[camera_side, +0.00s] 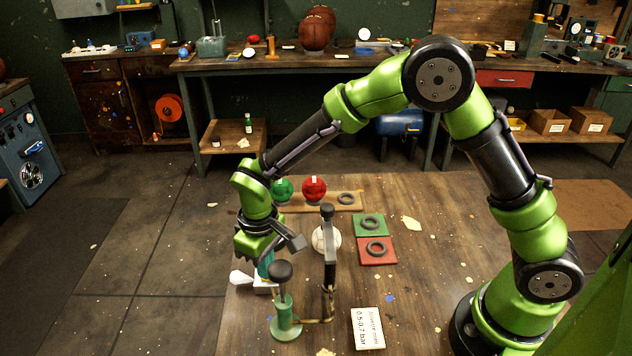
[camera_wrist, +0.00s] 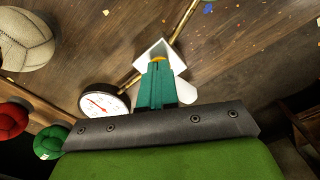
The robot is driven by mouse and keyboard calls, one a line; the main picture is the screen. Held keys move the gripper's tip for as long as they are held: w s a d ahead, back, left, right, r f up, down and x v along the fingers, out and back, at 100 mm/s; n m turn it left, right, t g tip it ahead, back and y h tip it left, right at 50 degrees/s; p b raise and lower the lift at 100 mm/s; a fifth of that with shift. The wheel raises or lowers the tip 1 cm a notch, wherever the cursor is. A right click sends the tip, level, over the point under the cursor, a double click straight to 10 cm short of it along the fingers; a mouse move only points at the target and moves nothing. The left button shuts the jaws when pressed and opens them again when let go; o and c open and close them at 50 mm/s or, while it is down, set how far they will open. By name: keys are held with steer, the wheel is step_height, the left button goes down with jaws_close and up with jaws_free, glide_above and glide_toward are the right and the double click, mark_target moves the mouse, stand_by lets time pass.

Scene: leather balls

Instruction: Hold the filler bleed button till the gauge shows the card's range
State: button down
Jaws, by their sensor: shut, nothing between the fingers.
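My gripper (camera_side: 265,268) points down over the white filler (camera_side: 264,287) at the table's left side, with its teal fingers shut and empty. In the wrist view the fingertips (camera_wrist: 157,68) are at the yellow button (camera_wrist: 158,59) on the filler's white body (camera_wrist: 150,47). I cannot tell whether they touch or press it. The round gauge (camera_wrist: 104,104) lies beside the fingers, with a red needle on a white dial; its figures are too small to read. The card (camera_side: 367,328) reads 0.5-0.7 bar. A pale ball (camera_wrist: 26,38) is at the wrist view's upper left.
Green (camera_side: 283,188) and red (camera_side: 314,188) balls sit on a wooden board behind. Green (camera_side: 361,232) and red (camera_side: 369,258) mats hold rings. The table's right side is mostly clear.

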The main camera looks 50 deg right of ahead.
steer(key=shift+r, duration=0.1)
step_height(320, 180, up, 6)
steer(key=shift+f, duration=0.1)
stand_by(0.4)
stand_by(1.1)
steer(key=shift+s+d+f, duration=0.1)
steer(key=shift+s+d, duration=0.05)
steer(key=shift+s, duration=0.3)
steer(key=shift+s+d+f, duration=0.1)
steer(key=shift+s+d, duration=0.05)
steer(key=shift+s, duration=0.3)
steer(key=s+d+r+m+t+y, duration=0.2)
steer(key=s+d+r+m+t, duration=0.5)
steer(key=s+d+r, duration=0.7)
steer(key=shift+v, duration=1.05)
